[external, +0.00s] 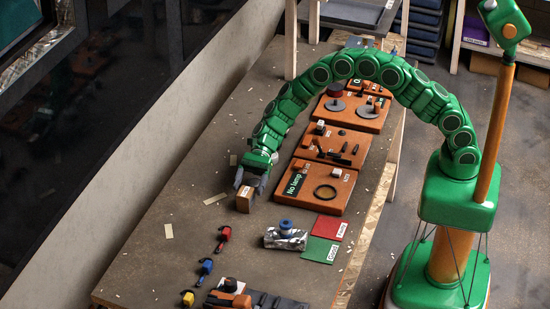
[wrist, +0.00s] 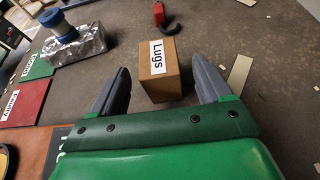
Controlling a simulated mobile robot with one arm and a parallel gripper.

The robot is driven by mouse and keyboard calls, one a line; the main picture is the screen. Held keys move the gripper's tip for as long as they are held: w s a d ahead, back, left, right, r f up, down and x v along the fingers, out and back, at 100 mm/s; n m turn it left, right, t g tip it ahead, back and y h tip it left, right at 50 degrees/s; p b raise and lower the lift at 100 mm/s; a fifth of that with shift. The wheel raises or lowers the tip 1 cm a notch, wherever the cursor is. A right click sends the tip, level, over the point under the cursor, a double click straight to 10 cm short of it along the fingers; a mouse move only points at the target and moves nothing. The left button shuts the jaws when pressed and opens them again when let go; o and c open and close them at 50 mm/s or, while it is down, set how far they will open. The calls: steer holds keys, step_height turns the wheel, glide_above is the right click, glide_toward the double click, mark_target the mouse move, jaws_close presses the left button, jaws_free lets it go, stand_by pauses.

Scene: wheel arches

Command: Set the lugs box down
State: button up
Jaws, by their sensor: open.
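The lugs box (external: 244,200) is a small brown carton on the brown table, left of the orange trays. In the wrist view the box (wrist: 160,82) shows a white label reading "Lugs" and appears upright on the table. My gripper (external: 251,186) is open over the box. In the wrist view its two grey fingers (wrist: 161,90) stand on either side of the box, with a gap visible on each side. The box's underside is hidden.
Orange trays (external: 318,195) with parts lie to the right. A silver block with a blue-topped piece (external: 286,237) and red (external: 330,228) and green (external: 320,250) cards lie toward the front. Red, blue and yellow tools (external: 205,267) line the front left. Bare table lies left of the box.

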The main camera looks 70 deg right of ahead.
steer(key=v, duration=0.8)
steer(key=s+d+r+n+g+h, duration=0.25)
steer(key=s+r+n, duration=0.25)
steer(key=s+r, duration=0.5)
steer(key=s+d+r+n+g+h, duration=0.1)
steer(key=s+d+r+n+h, duration=0.35)
steer(key=s, duration=0.85)
steer(key=s+d+r+n+t+h, duration=0.1)
steer(key=s+d+n+h, duration=0.2)
steer(key=s+d, duration=0.7)
steer(key=s+d+r+n+h, duration=0.2)
steer(key=s+d+n, duration=0.3)
steer(key=s+d, duration=0.6)
steer(key=s+h, duration=0.1)
steer(key=s, duration=0.5)
steer(key=shift+d+t+h, duration=0.3)
steer(key=shift+t, duration=0.05)
steer(key=shift+n, duration=0.25)
